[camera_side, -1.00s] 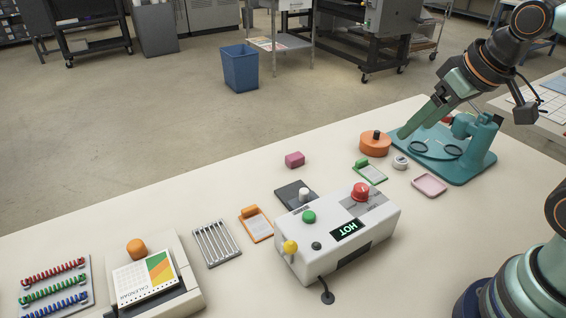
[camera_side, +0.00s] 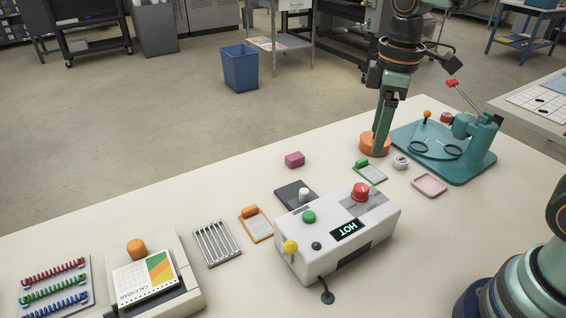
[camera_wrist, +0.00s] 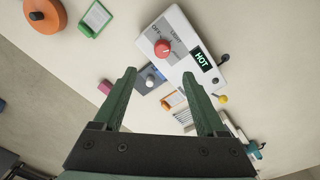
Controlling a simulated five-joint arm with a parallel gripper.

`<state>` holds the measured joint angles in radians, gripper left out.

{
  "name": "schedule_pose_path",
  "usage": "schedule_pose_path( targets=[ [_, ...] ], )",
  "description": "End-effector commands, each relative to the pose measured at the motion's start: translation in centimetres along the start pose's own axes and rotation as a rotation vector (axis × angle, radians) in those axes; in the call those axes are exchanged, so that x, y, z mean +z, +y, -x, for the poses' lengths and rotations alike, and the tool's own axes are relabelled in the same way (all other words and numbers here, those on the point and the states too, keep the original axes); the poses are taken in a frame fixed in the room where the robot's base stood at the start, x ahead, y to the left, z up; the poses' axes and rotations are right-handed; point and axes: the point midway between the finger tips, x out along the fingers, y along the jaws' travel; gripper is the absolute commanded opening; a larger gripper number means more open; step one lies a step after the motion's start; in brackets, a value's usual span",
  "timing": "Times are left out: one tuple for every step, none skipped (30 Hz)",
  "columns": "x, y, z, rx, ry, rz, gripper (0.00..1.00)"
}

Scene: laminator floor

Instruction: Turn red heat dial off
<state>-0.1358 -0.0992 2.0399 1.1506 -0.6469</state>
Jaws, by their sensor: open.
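The red heat dial (camera_side: 360,191) sits on top of the white laminator box (camera_side: 378,222), toward its right end. The box's display (camera_side: 350,230) reads HOT in green. In the wrist view the red dial (camera_wrist: 162,47) has printed markings around it; LIGHT and OFF seem legible, and the setting is too small to tell. My gripper (camera_side: 380,150) points down near the orange round block at the back right, well away from the dial. In the wrist view my gripper (camera_wrist: 160,75) has its fingers wide apart with nothing held between them.
An orange round block (camera_side: 368,148) stands beside my fingers in the side view. A teal press (camera_side: 455,160) is at the right. A green clip (camera_side: 370,171), white roll (camera_side: 400,162) and pink tray (camera_side: 429,185) lie between it and the laminator. A pink block (camera_side: 294,160) stands behind.

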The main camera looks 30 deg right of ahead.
Motion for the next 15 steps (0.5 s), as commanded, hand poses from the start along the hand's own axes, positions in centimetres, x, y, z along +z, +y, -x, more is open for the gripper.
schedule_pose_path(
  targets=[
    [-0.4, 0.0, -0.4, -0.014, -0.017, 0.036, 0.74],
    [-0.5, 0.0, -0.5, -0.020, -0.025, 0.053, 0.74],
    [-0.6, -0.1, -0.6, -0.026, -0.032, 0.071, 0.74],
    [-0.7, -0.1, -0.7, -0.030, -0.036, 0.080, 0.74],
    [-0.8, -0.1, -0.8, -0.032, -0.039, 0.086, 0.74],
    [-0.8, -0.1, -1.0, -0.034, -0.041, 0.092, 0.74],
    [-0.8, -0.1, -1.1, -0.034, -0.041, 0.094, 0.74],
    [-0.8, -0.1, -1.4, -0.035, -0.042, 0.095, 0.74],
    [-0.8, -0.1, -1.8, -0.035, -0.042, 0.095, 0.74],
    [-0.7, -0.1, -2.1, -0.035, -0.043, 0.094, 0.74],
    [-0.7, -0.1, -2.5, -0.036, -0.043, 0.094, 0.74],
    [-0.6, -0.2, -3.2, -0.036, -0.044, 0.093, 0.74],
    [-0.6, -0.2, -3.7, -0.036, -0.043, 0.093, 0.74],
    [-0.6, -0.2, -4.2, -0.036, -0.044, 0.093, 0.74],
    [-0.5, -0.3, -5.1, -0.037, -0.045, 0.092, 0.74]
  ],
)
